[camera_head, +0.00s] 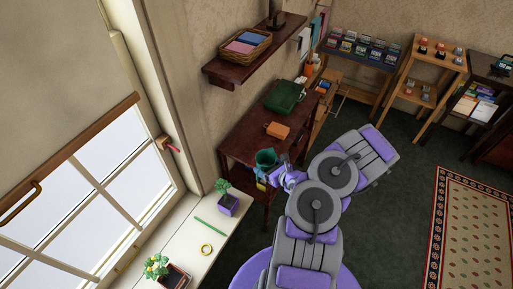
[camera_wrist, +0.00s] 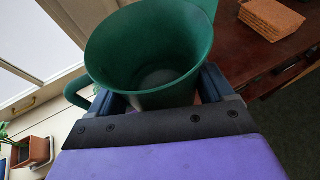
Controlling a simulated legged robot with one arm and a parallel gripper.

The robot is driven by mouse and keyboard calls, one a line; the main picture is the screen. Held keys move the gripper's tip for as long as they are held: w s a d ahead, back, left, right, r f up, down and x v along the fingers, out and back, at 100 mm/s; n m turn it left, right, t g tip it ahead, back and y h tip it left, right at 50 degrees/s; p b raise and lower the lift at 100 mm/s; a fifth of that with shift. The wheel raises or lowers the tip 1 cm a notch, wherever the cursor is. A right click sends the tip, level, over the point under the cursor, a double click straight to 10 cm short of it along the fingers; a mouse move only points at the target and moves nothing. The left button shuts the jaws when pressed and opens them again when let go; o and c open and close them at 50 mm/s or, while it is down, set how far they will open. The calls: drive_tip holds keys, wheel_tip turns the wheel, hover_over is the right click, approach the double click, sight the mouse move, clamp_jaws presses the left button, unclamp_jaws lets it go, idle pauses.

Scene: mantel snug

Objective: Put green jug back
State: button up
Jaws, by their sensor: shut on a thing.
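The green jug (camera_wrist: 150,50) is held between the fingers of my gripper (camera_wrist: 152,100) in the wrist view, mouth facing the camera, its handle to the left. The inside that shows looks empty. In the head view the green jug (camera_head: 265,160) is at the near-left end of the dark wooden table (camera_head: 238,140), with my gripper (camera_head: 274,178) shut on it. I cannot tell whether the jug's base touches the tabletop.
An orange-brown block (camera_head: 277,130) and a green case (camera_head: 284,97) stand on the table. A wall shelf (camera_head: 245,58) holds a basket above. The windowsill (camera_head: 192,250) bears potted plants (camera_head: 228,203), a green stick and a yellow ring. Open carpet lies to the right.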

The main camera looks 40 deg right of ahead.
drive_tip(key=w+d+b, duration=0.1)
drive_tip(key=w+d, duration=0.1)
drive_tip(key=w, duration=0.2)
drive_tip(key=w+d+f, duration=0.1)
drive_tip(key=w+d, duration=0.2)
drive_tip(key=w, duration=0.2)
drive_tip(key=w+d+b, duration=0.1)
drive_tip(key=w+d, duration=0.1)
drive_tip(key=w, duration=0.2)
drive_tip(key=shift+w+d+f+b, duration=0.15)
drive_tip(key=shift+f+b, duration=0.15)
drive_tip(key=shift+f, duration=0.05)
drive_tip(key=shift+w, duration=0.35)
drive_tip(key=f, duration=0.1)
drive_tip(key=f+b, duration=0.1)
drive_tip(key=shift+a+f, duration=0.25)
drive_tip(key=shift+f, duration=0.1)
drive_tip(key=shift+d+f, duration=0.1)
drive_tip(key=shift+f, duration=0.25)
drive_tip(key=shift+d, duration=0.1)
drive_tip(key=o, duration=1.1)
drive_tip(key=shift+s+r, duration=0.1)
